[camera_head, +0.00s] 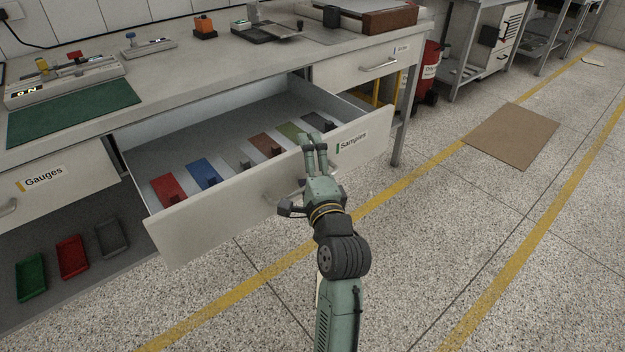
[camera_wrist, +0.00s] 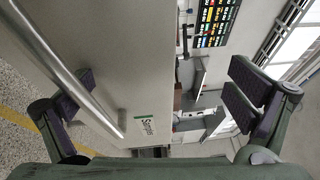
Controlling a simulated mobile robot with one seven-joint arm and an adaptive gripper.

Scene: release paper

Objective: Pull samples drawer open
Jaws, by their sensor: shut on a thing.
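The Samples drawer (camera_head: 205,215) is pulled well out from the bench, with its inside exposed. Its white front carries a green-marked Samples label, also visible in the wrist view (camera_wrist: 148,128). A metal bar handle (camera_wrist: 70,75) runs along the front; in the head view my gripper hides part of it. My gripper (camera_head: 312,150) is at the drawer front and shut on the drawer. Its fingers stand wide apart in the wrist view (camera_wrist: 165,95). One finger lies by the handle, crossed by the bar. The other is past the front's top edge.
Several coloured sample pieces, including a red one (camera_head: 168,190) and a blue one (camera_head: 205,172), lie in the drawer. The closed Gauges drawer (camera_head: 50,185) is at left, above a shelf with trays (camera_head: 72,257).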

